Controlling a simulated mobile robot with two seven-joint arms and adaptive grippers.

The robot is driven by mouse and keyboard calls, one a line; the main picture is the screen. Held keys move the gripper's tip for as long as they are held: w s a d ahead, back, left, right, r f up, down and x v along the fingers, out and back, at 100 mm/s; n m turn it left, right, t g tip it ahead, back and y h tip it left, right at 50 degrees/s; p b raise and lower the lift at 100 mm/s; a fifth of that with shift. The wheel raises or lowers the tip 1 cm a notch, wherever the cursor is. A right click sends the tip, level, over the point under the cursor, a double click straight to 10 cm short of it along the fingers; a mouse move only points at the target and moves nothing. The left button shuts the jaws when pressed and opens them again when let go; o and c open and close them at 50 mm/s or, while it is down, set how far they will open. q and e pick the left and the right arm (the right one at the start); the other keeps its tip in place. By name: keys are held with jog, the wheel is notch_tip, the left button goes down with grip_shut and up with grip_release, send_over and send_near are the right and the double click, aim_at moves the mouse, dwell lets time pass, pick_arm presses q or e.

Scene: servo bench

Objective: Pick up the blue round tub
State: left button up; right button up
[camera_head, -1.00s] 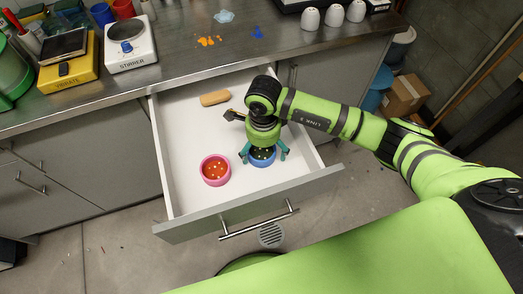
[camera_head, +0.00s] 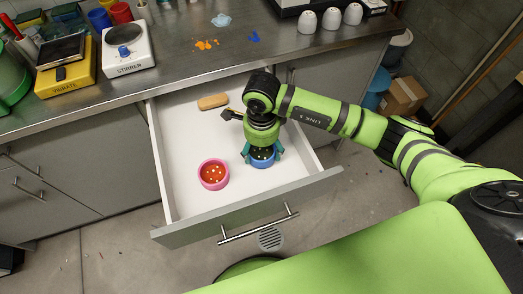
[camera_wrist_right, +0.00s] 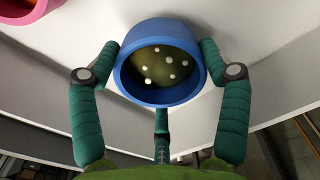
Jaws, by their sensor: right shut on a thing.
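The blue round tub (camera_head: 262,162) is in the open drawer, toward its front right, with dark contents dotted white. My right gripper (camera_head: 262,153) is above it with its green fingers closed around the tub's sides. In the right wrist view the blue tub (camera_wrist_right: 160,98) sits between the fingers, which press on its left and right walls, and a third finger is below it. I cannot tell whether the tub is off the drawer floor. My left gripper is not in view.
A pink tub (camera_head: 213,186) with orange contents stands left of the blue one. A tan block (camera_head: 212,101) lies at the drawer's back. The drawer front (camera_head: 200,229) and side walls surround them. A stirrer (camera_head: 126,47) and a yellow vibrate device (camera_head: 66,72) stand on the bench.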

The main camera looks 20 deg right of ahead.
aim_at(261, 155)
jog(key=shift+r+b, duration=0.7)
jog(key=shift+r, duration=3.4)
